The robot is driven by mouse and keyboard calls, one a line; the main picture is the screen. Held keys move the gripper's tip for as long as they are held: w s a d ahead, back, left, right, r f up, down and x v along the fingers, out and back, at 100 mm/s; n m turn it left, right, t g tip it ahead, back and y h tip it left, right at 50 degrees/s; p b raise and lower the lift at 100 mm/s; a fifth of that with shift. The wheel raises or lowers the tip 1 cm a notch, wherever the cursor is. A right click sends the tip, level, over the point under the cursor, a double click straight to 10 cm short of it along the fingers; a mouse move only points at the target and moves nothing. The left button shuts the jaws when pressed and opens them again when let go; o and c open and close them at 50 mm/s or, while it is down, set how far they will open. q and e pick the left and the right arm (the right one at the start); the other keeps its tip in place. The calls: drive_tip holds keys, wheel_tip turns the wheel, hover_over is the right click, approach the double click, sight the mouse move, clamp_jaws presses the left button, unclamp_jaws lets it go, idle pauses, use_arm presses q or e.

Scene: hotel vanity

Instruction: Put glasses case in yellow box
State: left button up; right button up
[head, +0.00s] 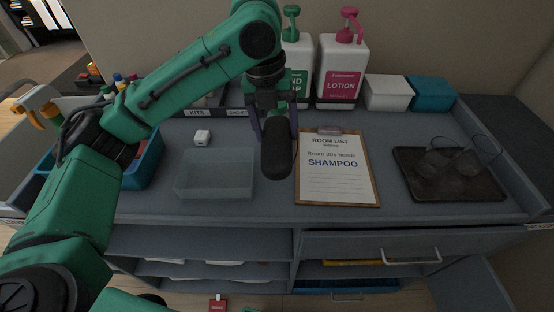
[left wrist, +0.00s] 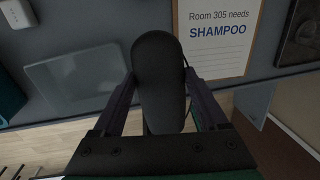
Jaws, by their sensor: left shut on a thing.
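A dark, rounded glasses case (head: 277,160) is held in my left gripper (head: 275,126), above the vanity top between the clear tray and the clipboard. In the left wrist view the case (left wrist: 158,80) lies lengthwise between the two fingers (left wrist: 158,100), which are shut on it. A yellow strip (head: 357,263) shows in the opening below the counter at the right; it may be the yellow box, but most of it is hidden. My right gripper is not in view.
A clear shallow tray (head: 213,175) is left of the case, and a clipboard (head: 338,170) is to its right. A dark tray (head: 448,174) with eyeglasses (head: 460,160) lies further right. Pump bottles (head: 342,72) stand behind. A drawer handle (head: 411,260) juts out below.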

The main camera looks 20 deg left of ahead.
sight(277, 144)
use_arm(q)
drive_tip(key=f, duration=0.2)
drive_tip(key=w+f, duration=0.1)
drive_tip(key=f, duration=0.2)
drive_tip(key=shift+f, duration=0.1)
wheel_tip(277, 144, down, 4)
drive_tip(key=shift+s+f, duration=0.1)
drive_tip(key=shift+f, duration=0.5)
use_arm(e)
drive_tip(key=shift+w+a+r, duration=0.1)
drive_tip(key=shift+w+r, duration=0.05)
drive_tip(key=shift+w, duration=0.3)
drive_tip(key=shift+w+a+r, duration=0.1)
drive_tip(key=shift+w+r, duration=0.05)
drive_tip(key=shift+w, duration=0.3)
use_arm(q)
drive_tip(key=o, duration=1.3)
